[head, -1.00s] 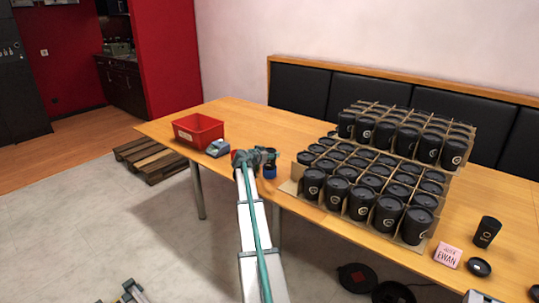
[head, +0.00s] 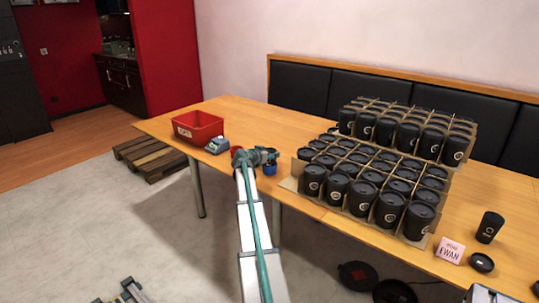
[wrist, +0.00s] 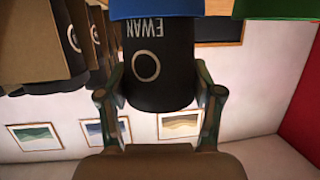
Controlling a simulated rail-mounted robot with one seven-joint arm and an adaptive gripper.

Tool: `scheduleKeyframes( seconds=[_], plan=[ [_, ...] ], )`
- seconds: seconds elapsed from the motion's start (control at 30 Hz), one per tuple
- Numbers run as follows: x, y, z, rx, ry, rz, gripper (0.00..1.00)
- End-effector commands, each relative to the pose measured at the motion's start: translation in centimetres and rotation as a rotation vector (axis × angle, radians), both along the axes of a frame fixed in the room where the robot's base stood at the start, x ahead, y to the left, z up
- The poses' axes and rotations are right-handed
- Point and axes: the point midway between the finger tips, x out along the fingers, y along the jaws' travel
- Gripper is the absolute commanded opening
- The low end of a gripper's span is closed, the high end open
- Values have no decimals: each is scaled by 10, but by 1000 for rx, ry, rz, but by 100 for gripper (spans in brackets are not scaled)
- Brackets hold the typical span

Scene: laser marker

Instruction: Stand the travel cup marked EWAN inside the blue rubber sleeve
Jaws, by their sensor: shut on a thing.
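The black travel cup (wrist: 158,78) shows EWAN and a ring logo, upside down in the wrist view. My gripper (wrist: 160,98) is shut on it, one finger on each side. The blue rubber sleeve (wrist: 157,9) is at the cup's base end, at the top edge of the wrist view. It looks wider than the cup and hides the cup's base; how deep the cup sits is not visible. In the head view the blue sleeve (head: 270,169) is on the table just below my gripper (head: 264,156), which mostly hides the held cup.
A red bin (head: 190,133) and a small grey device (head: 218,145) are left of my gripper. Boxed black cups (head: 365,185) stand close to its right. A green object (wrist: 268,9) is beside the sleeve. A pink EWAN card (head: 449,250), another cup (head: 489,227) and a lid (head: 482,263) are far right.

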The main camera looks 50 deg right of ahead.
Motion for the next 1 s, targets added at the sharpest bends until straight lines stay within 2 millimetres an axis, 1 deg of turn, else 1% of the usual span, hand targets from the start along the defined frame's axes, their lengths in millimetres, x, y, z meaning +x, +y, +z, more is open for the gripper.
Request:
scheduleKeyframes(
  seconds=[0.53,0.57,0.7,0.73,0.97,1.0],
  plan=[
    [0,0,-12,0,0,0,51],
    [0,0,-12,-1,0,0,67],
    [0,0,-11,0,0,0,90],
    [0,0,-11,0,0,0,95],
    [0,0,-11,0,0,0,95],
    [0,0,-12,0,0,0,98]
  ],
)
